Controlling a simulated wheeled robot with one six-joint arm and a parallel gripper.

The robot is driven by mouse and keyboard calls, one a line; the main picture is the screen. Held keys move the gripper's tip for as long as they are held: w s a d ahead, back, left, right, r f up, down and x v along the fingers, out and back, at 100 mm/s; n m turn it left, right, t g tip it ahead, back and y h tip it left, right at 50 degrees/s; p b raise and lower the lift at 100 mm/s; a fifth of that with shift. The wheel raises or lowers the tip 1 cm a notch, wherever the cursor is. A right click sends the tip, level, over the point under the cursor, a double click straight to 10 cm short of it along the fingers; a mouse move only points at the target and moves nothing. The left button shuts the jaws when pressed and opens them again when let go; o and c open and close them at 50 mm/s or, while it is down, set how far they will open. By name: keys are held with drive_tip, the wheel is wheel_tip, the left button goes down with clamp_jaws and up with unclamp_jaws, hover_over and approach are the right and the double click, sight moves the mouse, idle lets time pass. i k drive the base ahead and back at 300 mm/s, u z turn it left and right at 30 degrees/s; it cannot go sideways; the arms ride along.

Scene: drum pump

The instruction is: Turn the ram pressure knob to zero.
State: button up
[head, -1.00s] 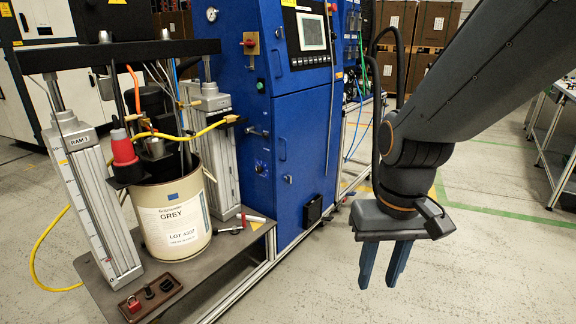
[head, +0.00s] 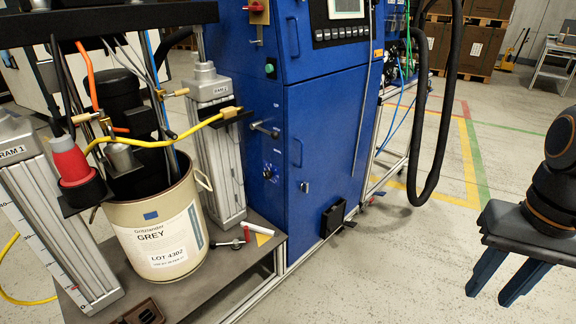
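A small dark round knob (head: 267,172) with pale markings sits on the side of the blue cabinet, behind the ram stand. A brown control box (head: 140,314) with dark knobs is cut off by the bottom edge. Labels are too small to read, so I cannot tell which is the ram pressure knob. My gripper (head: 489,296) hangs at the far right, fingers down and apart, with nothing between them. It is well away from both the cabinet knob and the control box.
A cream drum (head: 160,235) labelled GREY stands on the grey ram platform (head: 215,276). A black hose (head: 443,110) hangs right of the blue cabinet (head: 325,130). Floor between cabinet and gripper is clear.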

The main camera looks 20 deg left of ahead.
sight(268, 174)
drive_tip(key=u, duration=0.15)
drive_tip(key=i, duration=0.65)
drive_tip(key=u, duration=0.95)
drive_tip(key=i, duration=0.6)
drive_tip(key=u, duration=0.55)
